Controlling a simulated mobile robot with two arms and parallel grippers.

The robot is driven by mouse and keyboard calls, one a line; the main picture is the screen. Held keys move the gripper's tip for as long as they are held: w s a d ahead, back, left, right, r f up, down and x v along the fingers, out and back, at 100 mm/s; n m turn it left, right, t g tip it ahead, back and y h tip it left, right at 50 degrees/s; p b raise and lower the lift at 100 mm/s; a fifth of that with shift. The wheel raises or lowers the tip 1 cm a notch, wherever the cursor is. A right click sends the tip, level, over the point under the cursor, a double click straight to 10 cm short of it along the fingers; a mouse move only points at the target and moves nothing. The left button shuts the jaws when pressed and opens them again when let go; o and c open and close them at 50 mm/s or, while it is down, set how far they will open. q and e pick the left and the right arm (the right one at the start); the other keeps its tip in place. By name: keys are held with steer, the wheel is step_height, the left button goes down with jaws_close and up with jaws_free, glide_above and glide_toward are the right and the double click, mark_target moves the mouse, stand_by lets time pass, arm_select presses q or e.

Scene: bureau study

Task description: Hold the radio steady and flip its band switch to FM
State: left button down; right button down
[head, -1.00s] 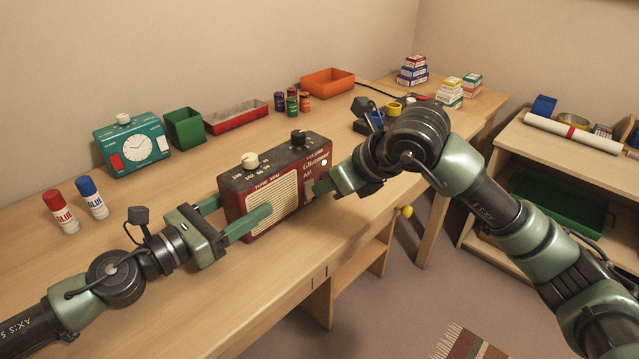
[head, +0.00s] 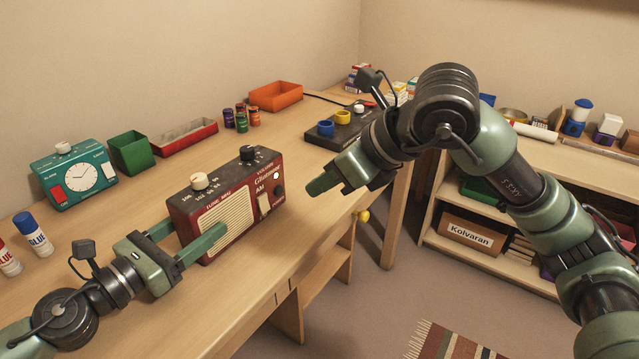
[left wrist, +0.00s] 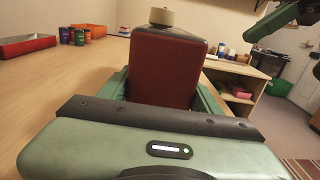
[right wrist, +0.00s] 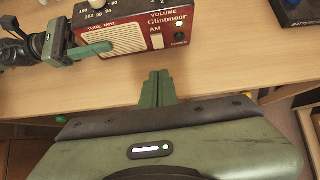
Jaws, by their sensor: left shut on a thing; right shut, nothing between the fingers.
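The dark red radio (head: 243,188) stands upright on the desk with its cream grille facing me. My left gripper (head: 198,228) is shut on its left end, one finger across the grille and one behind. The radio's red end fills the space between the fingers in the left wrist view (left wrist: 165,72). The cream band switch (head: 264,204) is below the AM label at the radio's right; I cannot tell its position. My right gripper (head: 322,185) is shut and empty, apart from the radio to its right. In the right wrist view its fingertips (right wrist: 157,84) are below the radio.
A teal clock (head: 75,176), green bin (head: 130,153), red tray (head: 185,138), several small jars and an orange tray (head: 276,97) stand behind. Glue sticks (head: 34,235) are at left. Desk front is clear.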

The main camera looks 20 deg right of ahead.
steer(key=m, duration=0.6)
steer(key=f+m, duration=0.1)
steer(key=m, duration=0.5)
steer(key=f+m, duration=0.1)
steer(key=m, duration=0.5)
steer(key=shift+s+d+t+y, duration=0.3)
steer(key=shift+s+t, duration=0.1)
glide_toward(266, 210)
steer(key=f, duration=0.3)
steer(key=shift+w+a+f, duration=0.15)
steer(key=shift+w+f, duration=0.05)
steer(key=shift+f, duration=0.2)
steer(key=shift+w+a+f, duration=0.1)
steer(key=shift+w+a, duration=0.5)
steer(key=shift+w, duration=0.2)
steer(key=shift+w+a+f, duration=0.1)
steer(key=shift+w+a, duration=0.55)
steer(key=shift+w, duration=0.15)
